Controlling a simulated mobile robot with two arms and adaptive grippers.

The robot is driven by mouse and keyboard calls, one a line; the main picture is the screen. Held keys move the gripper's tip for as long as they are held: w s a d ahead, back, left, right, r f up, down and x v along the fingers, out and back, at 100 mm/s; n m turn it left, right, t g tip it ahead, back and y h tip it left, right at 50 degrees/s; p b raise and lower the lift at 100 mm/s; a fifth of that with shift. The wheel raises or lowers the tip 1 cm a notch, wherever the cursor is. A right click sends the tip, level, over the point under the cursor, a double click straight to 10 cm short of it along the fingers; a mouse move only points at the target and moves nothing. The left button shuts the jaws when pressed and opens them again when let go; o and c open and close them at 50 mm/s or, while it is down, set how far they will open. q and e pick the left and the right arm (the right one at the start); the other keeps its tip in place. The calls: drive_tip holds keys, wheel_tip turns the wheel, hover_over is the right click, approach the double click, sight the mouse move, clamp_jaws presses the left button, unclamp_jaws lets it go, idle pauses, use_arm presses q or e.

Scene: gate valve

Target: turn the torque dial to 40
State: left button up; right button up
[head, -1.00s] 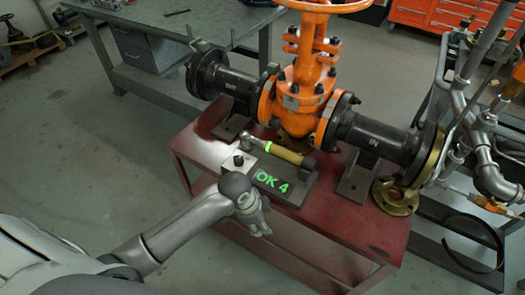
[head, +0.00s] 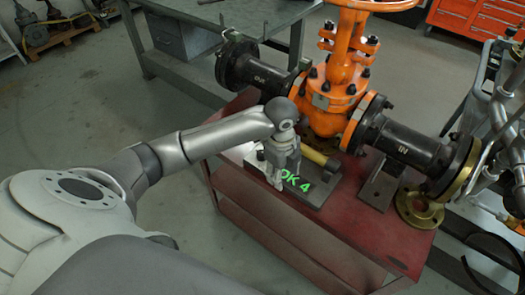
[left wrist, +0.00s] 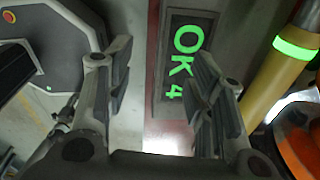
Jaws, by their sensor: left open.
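A grey torque tester box (head: 323,190) with a green lit "OK 4" display (head: 303,183) sits on the red cart. The display shows between my finger pads in the left wrist view (left wrist: 183,60). A torque wrench with a yellow handle (head: 320,158) lies along the box's back; its green band shows in the left wrist view (left wrist: 296,48). My left gripper (head: 275,182) points down over the box's left part, fingers open and empty. It hides that part in the head view. I cannot pick out the dial in either current view. My right gripper is not in view.
The orange gate valve (head: 335,95) with black flanged pipes stands just behind the tester on the red cart (head: 375,235). A brass flange ring (head: 420,208) lies at right. A grey workbench (head: 215,65) stands behind. The cart's front right is clear.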

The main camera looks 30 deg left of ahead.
use_arm(q)
wheel_tip(320, 180, up, 8)
drive_tip(key=m, duration=0.2)
hover_over(261, 155)
drive_tip(key=shift+g+y, duration=0.4)
drive_tip(key=f, duration=1.1)
drive_tip(key=shift+w+a+b, duration=0.1)
drive_tip(key=shift+w+b, duration=0.2)
drive_tip(key=shift+w, duration=0.1)
